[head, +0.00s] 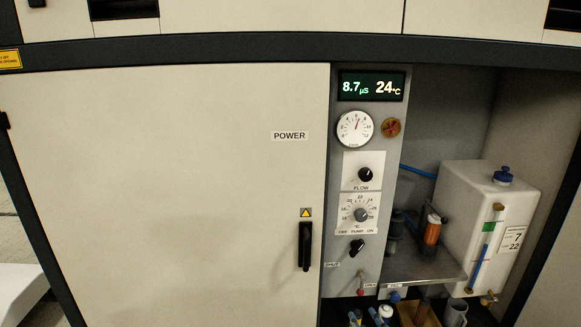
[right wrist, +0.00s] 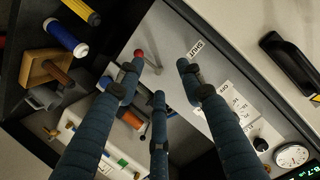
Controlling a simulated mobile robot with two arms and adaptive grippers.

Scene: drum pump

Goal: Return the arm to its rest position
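My right gripper (right wrist: 160,75) shows in the right wrist view with its blue, dark-tipped fingers spread apart and nothing held between them. A small lever with a red ball knob (right wrist: 139,54) lies just beyond the fingertips, close to the left one. I cannot tell whether they touch. In the head view the same lever (head: 360,287) stands low on the grey control panel (head: 338,215). Small blue shapes at the bottom edge there may be my right fingertips, but I cannot be sure. My left gripper is not in view.
The closed cabinet door (head: 170,190) has a black handle (head: 305,246). Right of the panel, an open bay holds a white tank (head: 480,215) and a metal shelf (head: 425,268). A wooden block (right wrist: 42,70), a grey mug (head: 455,312) and several cylindrical items stand low there.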

